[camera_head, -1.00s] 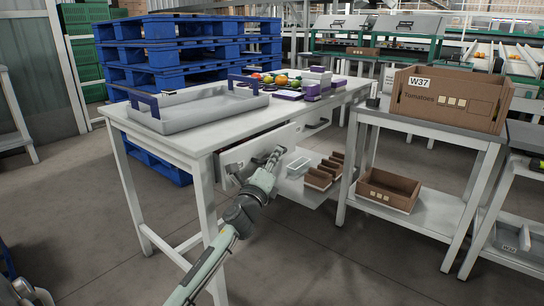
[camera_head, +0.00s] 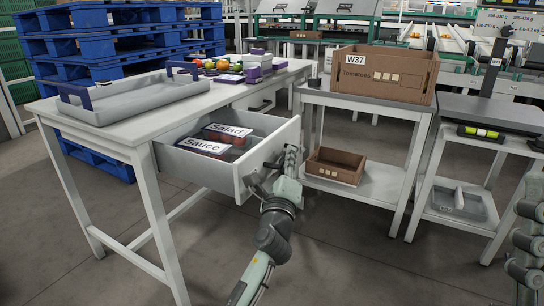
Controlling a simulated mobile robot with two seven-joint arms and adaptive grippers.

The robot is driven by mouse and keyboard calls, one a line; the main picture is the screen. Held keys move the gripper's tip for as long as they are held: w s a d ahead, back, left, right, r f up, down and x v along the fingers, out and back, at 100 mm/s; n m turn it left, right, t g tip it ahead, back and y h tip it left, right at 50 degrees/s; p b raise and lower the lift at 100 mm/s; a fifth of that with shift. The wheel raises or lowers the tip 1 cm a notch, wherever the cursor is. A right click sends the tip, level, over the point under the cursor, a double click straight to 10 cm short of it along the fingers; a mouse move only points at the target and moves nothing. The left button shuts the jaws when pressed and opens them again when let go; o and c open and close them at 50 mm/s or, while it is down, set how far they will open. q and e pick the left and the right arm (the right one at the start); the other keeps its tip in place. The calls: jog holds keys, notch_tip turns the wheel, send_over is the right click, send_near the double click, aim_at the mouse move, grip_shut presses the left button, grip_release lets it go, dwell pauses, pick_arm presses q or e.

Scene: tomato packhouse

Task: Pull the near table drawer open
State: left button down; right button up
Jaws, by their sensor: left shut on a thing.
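The near drawer (camera_head: 238,182) of the white table (camera_head: 130,120) is pulled well out. Its inside shows, with boxes or dividers labelled Salad (camera_head: 228,131) and Sauce (camera_head: 203,147). My left gripper (camera_head: 276,170) is at the outer face of the drawer front, shut on the drawer's handle. The handle is mostly hidden behind the fingers. Part of my right arm stands at the right edge of the view; its gripper does not show.
A grey tray (camera_head: 125,102) and several tomatoes lie on the table. A second bench to the right holds a W37 carton (camera_head: 385,78), with a smaller brown box (camera_head: 335,167) on its shelf. Blue pallets (camera_head: 120,45) stand behind. The floor in front is clear.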

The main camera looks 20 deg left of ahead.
pick_arm(q)
jog(key=shift+d, duration=0.55)
jog(key=c, duration=1.6)
grip_release()
jog(key=shift+s, duration=0.1)
jog(key=v, duration=1.2)
